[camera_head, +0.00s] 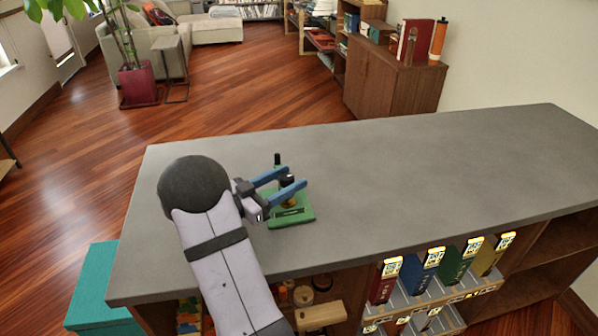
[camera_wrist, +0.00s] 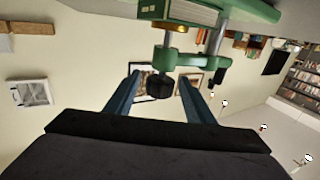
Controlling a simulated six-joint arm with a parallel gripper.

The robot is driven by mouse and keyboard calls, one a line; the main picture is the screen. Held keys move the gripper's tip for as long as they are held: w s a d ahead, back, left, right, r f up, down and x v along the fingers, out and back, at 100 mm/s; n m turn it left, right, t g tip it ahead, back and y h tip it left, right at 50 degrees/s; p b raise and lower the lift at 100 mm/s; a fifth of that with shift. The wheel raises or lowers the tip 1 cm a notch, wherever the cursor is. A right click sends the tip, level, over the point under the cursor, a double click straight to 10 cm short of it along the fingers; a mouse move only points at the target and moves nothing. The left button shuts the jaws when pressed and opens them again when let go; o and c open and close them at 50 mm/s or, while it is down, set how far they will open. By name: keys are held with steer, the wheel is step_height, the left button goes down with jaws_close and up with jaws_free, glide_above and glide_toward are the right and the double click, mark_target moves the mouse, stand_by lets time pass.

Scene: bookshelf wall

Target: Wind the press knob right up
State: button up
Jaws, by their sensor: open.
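The small press has a green base (camera_head: 291,218) standing on the grey counter top; dark upright parts rise from it, partly hidden by my fingers in the head view. In the wrist view the press shows upside down, with its green base (camera_wrist: 180,12) at the top, metal posts and a green crossbar (camera_wrist: 195,60). The black press knob (camera_wrist: 162,86) shows beyond the crossbar, between my blue fingers in the picture. My gripper (camera_head: 293,177) is open at the press; it also shows in the wrist view (camera_wrist: 159,76). I see no finger touching the knob.
The grey counter top (camera_head: 420,170) is clear to the right of the press. Below its front edge, a rack (camera_head: 445,296) holds several coloured boxes. A teal box (camera_head: 92,285) stands at the left, below the counter.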

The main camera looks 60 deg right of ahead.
steer(key=shift+p+x, duration=0.45)
steer(key=shift+x, duration=1.6)
steer(key=c, duration=1.1)
